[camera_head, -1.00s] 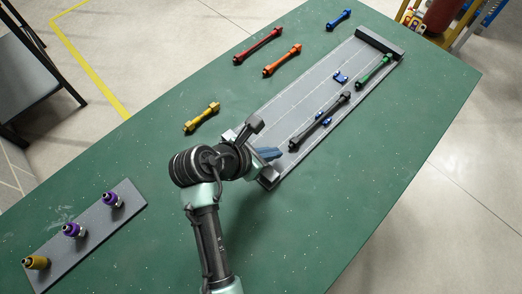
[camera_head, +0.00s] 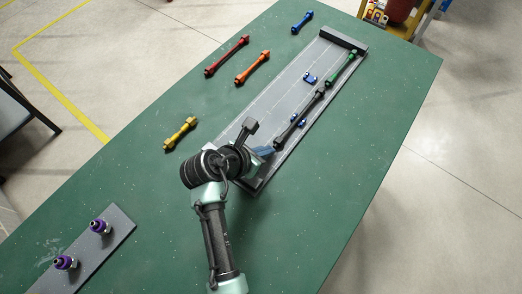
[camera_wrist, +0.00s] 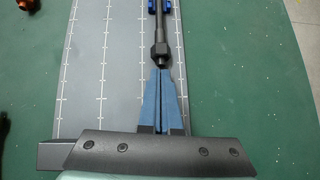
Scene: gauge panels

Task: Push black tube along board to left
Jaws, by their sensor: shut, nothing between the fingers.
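The black tube (camera_head: 300,118) lies lengthwise along the right side of the grey board (camera_head: 262,112), passing through a blue clip (camera_head: 299,122). Its near end, a dark hex fitting, also shows in the wrist view (camera_wrist: 161,50). My gripper (camera_head: 270,151) is shut and empty, low over the board's near end. In the wrist view its blue fingertips (camera_wrist: 161,72) point straight at the tube's near end and look to be touching it or almost so. The tube's far end is outside the wrist view.
A green tube (camera_head: 342,68) lies on the board in line beyond the black one. A second blue clip (camera_head: 310,79) sits left of them. A dark end block (camera_head: 343,41) closes the far end. Red (camera_head: 227,56), orange (camera_head: 252,68) and yellow (camera_head: 180,134) tubes lie left on the green table.

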